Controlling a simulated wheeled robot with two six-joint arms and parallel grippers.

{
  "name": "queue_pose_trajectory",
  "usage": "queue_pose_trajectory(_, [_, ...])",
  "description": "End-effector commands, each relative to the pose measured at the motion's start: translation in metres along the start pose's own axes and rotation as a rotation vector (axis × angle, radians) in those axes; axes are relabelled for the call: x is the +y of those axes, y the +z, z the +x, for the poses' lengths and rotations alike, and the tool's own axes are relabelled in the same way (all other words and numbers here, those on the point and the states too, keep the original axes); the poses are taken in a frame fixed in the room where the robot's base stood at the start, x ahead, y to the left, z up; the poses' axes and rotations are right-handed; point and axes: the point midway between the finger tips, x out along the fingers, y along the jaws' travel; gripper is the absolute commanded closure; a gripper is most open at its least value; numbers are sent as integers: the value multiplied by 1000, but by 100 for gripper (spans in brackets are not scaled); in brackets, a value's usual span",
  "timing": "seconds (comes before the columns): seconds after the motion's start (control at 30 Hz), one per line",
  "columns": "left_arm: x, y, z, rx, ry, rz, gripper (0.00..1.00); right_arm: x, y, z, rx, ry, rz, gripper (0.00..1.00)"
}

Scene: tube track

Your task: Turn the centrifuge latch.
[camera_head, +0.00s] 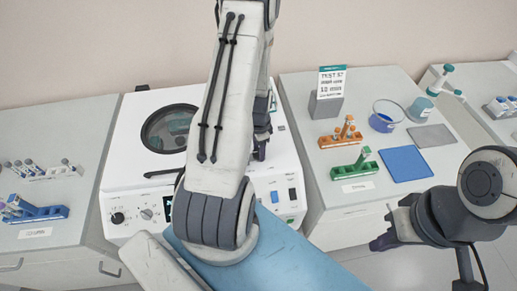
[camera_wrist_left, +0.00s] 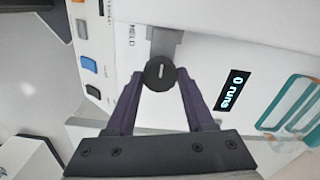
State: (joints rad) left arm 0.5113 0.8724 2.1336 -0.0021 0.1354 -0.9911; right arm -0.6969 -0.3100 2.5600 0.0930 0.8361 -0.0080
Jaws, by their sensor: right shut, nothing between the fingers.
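The white centrifuge (camera_head: 140,125) stands in the middle of the head view. Its latch is a round black knob with a pale mark (camera_wrist_left: 160,73), on a grey plate (camera_wrist_left: 165,42) on the front panel in the left wrist view. My left gripper (camera_wrist_left: 160,76) is open, with its purple fingers on either side of the knob; I cannot tell whether they touch it. In the head view my left gripper (camera_head: 261,148) is partly hidden by my left arm, which also hides the latch. My right gripper (camera_head: 381,243) is shut and empty at the lower right, away from the centrifuge.
Coloured switches (camera_wrist_left: 89,65) and a small display (camera_wrist_left: 231,90) sit near the latch. Tube racks (camera_head: 355,166), a blue mat (camera_head: 405,164) and a beaker (camera_head: 385,115) are on the right counter. A blue rack (camera_head: 38,214) is on the left counter.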

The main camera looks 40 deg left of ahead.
Motion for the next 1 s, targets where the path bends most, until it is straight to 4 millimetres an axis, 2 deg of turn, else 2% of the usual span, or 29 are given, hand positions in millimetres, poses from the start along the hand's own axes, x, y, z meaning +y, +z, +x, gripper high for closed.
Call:
queue_pose_trajectory(0.37, [0, 0, 0, 1, -1, -94, 100, 0, 0, 5, 0, 0, 1, 100])
queue_pose_trajectory(1.0, [-2, -1, 0, 3, -2, -659, 100, 2, 2, 27, 0, 0, 5, 100])
